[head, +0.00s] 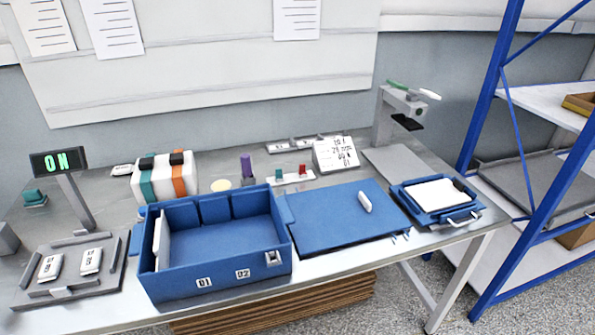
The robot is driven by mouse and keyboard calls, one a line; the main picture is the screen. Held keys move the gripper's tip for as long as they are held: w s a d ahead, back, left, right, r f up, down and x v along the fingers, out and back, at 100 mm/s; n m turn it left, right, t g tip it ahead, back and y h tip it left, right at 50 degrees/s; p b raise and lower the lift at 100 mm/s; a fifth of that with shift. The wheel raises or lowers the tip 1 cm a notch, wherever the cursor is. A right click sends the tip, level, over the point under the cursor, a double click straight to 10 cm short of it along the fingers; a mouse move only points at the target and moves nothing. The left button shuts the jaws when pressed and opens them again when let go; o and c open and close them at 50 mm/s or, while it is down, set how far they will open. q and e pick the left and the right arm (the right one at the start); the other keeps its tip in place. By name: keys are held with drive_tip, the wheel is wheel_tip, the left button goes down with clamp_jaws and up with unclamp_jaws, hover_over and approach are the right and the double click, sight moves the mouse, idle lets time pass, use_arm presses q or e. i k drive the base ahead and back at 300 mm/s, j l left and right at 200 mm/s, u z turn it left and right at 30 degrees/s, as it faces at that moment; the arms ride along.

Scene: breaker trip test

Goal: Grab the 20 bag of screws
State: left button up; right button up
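No bag of screws marked 20 can be made out in the head view. Two small white packets with dark markings, a left one (50,267) and a right one (91,261), lie on a grey fixture (62,289) at the left; their print is too small to read. An open blue case (215,277) stands at the front middle, with labels on its front wall and a white piece (162,240) upright inside its left end. Neither of my grippers is in view.
A display (58,161) reading ON stands at the left. Behind the case are a white block with coloured bands (165,177) and a purple cylinder (247,168). Right are a blue lid (335,225), a blue tray (462,211), a press (383,122) and a blue-framed rack (488,105).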

sight(50, 269)
drive_tip(key=u, duration=1.6)
drive_tip(key=j+z, duration=0.1)
drive_tip(key=z, duration=0.3)
drive_tip(key=i+j+z, duration=0.1)
drive_tip(key=z, duration=0.35)
drive_tip(key=j+z, duration=0.2)
drive_tip(key=z, duration=0.2)
drive_tip(key=j+z, duration=0.15)
drive_tip(key=z, duration=0.25)
drive_tip(key=j+z, duration=0.2)
drive_tip(key=j, duration=0.15)
drive_tip(key=k+j+z, duration=0.2)
drive_tip(key=j, duration=0.15)
drive_tip(key=j+z, duration=0.2)
drive_tip(key=j, duration=0.15)
